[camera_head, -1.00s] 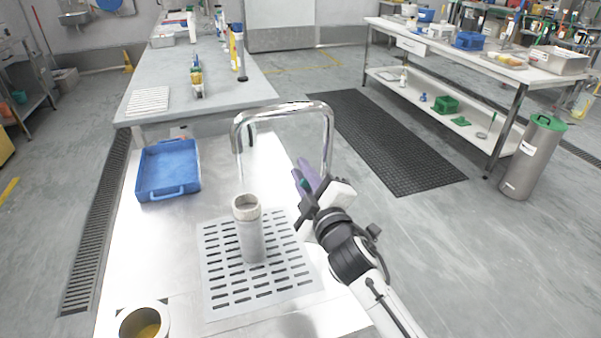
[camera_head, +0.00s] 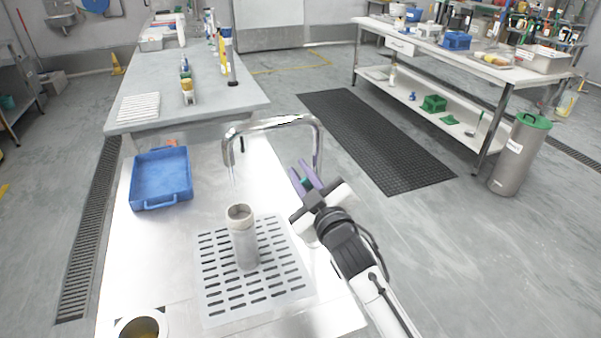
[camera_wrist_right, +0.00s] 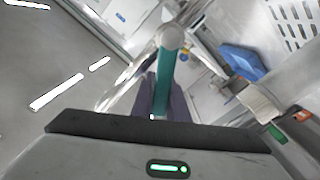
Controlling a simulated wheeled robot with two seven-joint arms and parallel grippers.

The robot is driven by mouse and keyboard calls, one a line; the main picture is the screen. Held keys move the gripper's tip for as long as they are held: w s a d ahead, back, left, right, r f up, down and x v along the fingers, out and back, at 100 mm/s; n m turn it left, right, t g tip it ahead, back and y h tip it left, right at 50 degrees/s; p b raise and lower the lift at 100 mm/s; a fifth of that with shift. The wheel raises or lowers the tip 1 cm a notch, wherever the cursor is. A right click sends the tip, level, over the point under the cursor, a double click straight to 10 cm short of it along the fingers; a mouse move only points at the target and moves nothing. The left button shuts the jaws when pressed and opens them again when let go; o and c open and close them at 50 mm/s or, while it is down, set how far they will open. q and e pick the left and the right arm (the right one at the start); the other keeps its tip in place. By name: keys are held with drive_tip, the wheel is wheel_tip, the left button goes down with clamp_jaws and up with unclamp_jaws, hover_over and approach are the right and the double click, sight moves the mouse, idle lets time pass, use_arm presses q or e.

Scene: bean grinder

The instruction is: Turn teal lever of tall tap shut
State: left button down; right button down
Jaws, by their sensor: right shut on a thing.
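The tall chrome tap (camera_head: 270,123) arches over the steel counter, its spout end on the left and its post on the right. My right gripper (camera_head: 307,178), with purple fingers, is at the post. In the right wrist view the teal lever (camera_wrist_right: 163,80) runs between the fingers (camera_wrist_right: 162,105), which are shut on it. The head view shows only a speck of teal between them. Thin pale streaks hang below the spout. A grey cylinder (camera_head: 243,242) with a pale rim stands on the slotted drain plate (camera_head: 212,312). My left gripper is out of view.
A blue tray (camera_head: 160,203) lies at the counter's far left. A round pale-rimmed container (camera_head: 150,320) is at the near left edge. A grey table (camera_head: 200,105) stands behind. Open floor with a black mat (camera_head: 385,145) lies to the right.

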drive_tip(key=c, duration=1.7)
unclamp_jaws()
drive_tip(key=shift+r, duration=0.15)
